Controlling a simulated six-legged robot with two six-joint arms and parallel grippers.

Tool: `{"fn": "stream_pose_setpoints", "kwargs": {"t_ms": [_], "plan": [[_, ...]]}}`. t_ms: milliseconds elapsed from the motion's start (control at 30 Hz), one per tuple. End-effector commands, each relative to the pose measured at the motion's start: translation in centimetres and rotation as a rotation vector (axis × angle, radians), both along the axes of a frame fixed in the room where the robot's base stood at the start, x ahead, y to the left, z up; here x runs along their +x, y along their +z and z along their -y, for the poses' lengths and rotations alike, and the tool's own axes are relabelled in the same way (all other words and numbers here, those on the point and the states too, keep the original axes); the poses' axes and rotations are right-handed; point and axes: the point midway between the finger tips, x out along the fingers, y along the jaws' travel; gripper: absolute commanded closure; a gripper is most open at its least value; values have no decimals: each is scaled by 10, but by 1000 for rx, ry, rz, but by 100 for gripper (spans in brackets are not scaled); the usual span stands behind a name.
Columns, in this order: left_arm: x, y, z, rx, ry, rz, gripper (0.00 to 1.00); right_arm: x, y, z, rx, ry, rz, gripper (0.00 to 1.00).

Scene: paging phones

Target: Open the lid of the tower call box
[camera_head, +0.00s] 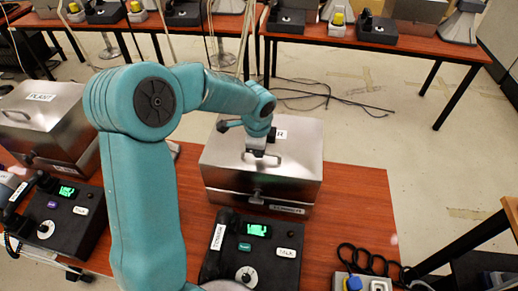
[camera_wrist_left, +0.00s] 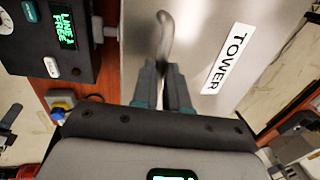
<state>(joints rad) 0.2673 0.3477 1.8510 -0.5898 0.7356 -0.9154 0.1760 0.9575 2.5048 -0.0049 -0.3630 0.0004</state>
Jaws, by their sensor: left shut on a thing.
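The tower call box (camera_head: 228,165) is a brushed-metal box on the wooden table. Its lid lies flat and closed, with a latch (camera_head: 257,196) on the front face. A TOWER label shows on its top in the left wrist view (camera_wrist_left: 227,58). My left gripper (camera_head: 258,150) is over the lid, its fingers (camera_wrist_left: 163,72) shut on the curved metal lid handle (camera_wrist_left: 166,35). In the head view the gripper hides most of the handle and part of the label. My right gripper is in neither view.
A black phone console (camera_head: 260,250) with a green screen stands in front of the box. Another metal box (camera_head: 45,110) and console (camera_head: 70,222) are at the left. Black cable coils (camera_head: 365,258) lie at the front right. The tabletop right of the box (camera_head: 352,205) is clear.

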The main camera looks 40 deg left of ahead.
Motion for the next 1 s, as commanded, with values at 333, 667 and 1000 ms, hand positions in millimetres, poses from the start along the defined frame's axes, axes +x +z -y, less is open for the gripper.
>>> {"fn": "stream_pose_setpoints", "kwargs": {"t_ms": [333, 667, 1000], "plan": [[38, 43, -22, 2, 1, 9, 100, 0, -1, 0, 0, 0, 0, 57], [84, 76, -51, 0, 0, 6, 100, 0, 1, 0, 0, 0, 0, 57], [113, 88, -68, -1, 0, 3, 100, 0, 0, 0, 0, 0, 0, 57]]}}
